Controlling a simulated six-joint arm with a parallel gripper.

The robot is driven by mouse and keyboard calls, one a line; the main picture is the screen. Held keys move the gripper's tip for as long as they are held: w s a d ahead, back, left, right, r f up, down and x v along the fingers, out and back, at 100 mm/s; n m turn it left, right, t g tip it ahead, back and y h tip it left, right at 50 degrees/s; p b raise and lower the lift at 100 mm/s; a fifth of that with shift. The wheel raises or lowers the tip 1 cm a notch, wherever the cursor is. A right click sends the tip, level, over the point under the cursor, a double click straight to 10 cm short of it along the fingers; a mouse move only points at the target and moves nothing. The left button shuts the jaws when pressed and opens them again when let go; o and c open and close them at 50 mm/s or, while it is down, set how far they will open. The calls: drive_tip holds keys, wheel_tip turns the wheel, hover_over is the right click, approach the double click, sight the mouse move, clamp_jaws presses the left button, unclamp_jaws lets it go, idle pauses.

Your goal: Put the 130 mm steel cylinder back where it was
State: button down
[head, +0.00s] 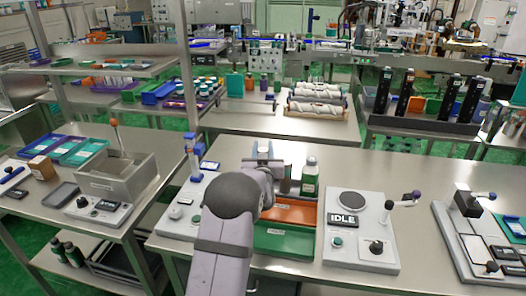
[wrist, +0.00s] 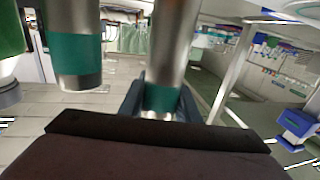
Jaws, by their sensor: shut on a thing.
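My gripper (wrist: 160,104) is shut on a steel cylinder (wrist: 174,45) with a teal band at its lower end in the wrist view. A second steel cylinder (wrist: 75,18) with a teal band stands apart to its left. In the head view my gripper (head: 263,152) is above the far end of the orange tray (head: 291,215), and my arm hides most of the held part. A dark, narrow cylinder (head: 286,178) shows just right of the gripper. I cannot read the length of either steel cylinder.
A green bottle (head: 310,177) stands right of the gripper. A green tray (head: 284,243) lies in front of the orange one. The device marked IDLE (head: 344,222) is to the right, a white fixture (head: 186,207) to the left. The bench behind the trays is mostly clear.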

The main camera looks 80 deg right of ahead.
drive_tip(key=shift+f, duration=0.55)
drive_tip(key=shift+f, duration=0.15)
drive_tip(key=c, duration=1.3)
unclamp_jaws()
drive_tip(key=shift+f, duration=0.1)
drive_tip(key=shift+c, duration=0.2)
drive_tip(key=shift+r, duration=0.2)
drive_tip(key=s+a+b, duration=0.2)
drive_tip(key=a, duration=0.9)
drive_tip(key=shift+s+a+b, duration=0.15)
drive_tip(key=shift+a+b, duration=0.15)
drive_tip(key=shift+a, duration=0.1)
